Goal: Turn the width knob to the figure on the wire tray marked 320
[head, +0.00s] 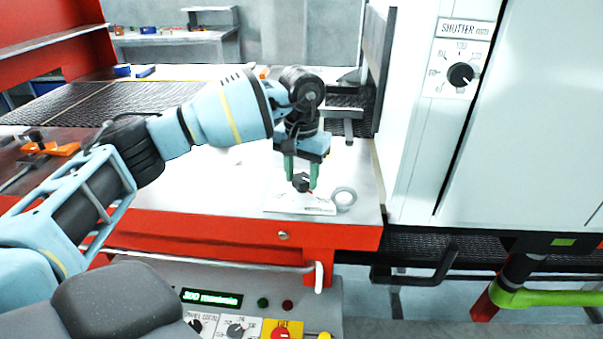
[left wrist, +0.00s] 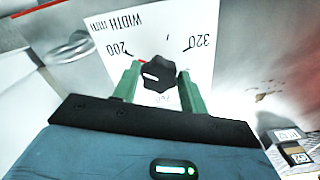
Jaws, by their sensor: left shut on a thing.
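The width knob (left wrist: 158,73) is a small black lobed knob on a white plate (left wrist: 190,20) lettered WIDTH mm, with 200 near one end and 320 near the other. A short white line shows on the knob, and a red mark shows at its edge on the 200 side. My left gripper (left wrist: 157,78) has its two green fingers on either side of the knob, shut on it. In the head view the knob (head: 301,182) is under my left gripper (head: 301,176), which points down. I cannot make out a wire tray marked 320. My right gripper is not in view.
A grey ring (head: 344,198) lies beside the plate on the pale bench top (head: 220,185). A shutter dial (head: 461,75) is on the white cabinet at right. A green-lit display (head: 211,298), seemingly starting with 300, is below the red bench edge. Mesh belt (head: 100,104) runs behind.

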